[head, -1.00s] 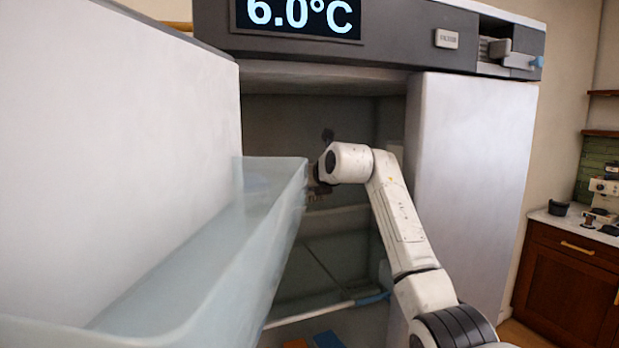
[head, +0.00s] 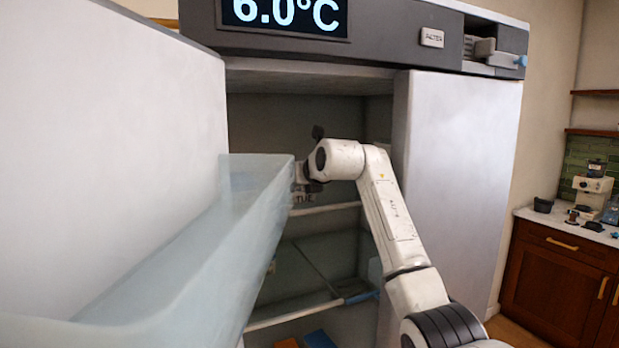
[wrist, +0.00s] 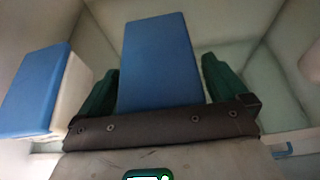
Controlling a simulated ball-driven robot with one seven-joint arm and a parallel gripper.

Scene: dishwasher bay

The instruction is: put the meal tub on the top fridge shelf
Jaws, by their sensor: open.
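A tub with a flat blue lid (wrist: 158,60) lies in the middle of the wrist view, between the two green fingers of my gripper (wrist: 160,88). The fingers stand apart, one on each side of the lid. I cannot tell whether the tub is level with the fingers or deeper, or whether they touch it. In the head view the end of my arm reaches into the open fridge (head: 455,190), and my fingers are mostly hidden behind the door bin. The top shelf (head: 325,209) shows as a pale edge behind my arm, partly covered.
A second blue-lidded tub (wrist: 35,90) with pale sides lies at the left in the wrist view. The open door's clear bin (head: 190,260) stands close left of my arm. A lower shelf edge (head: 290,315) crosses below, with a blue item (head: 319,340) and an orange item (head: 287,343) under it.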

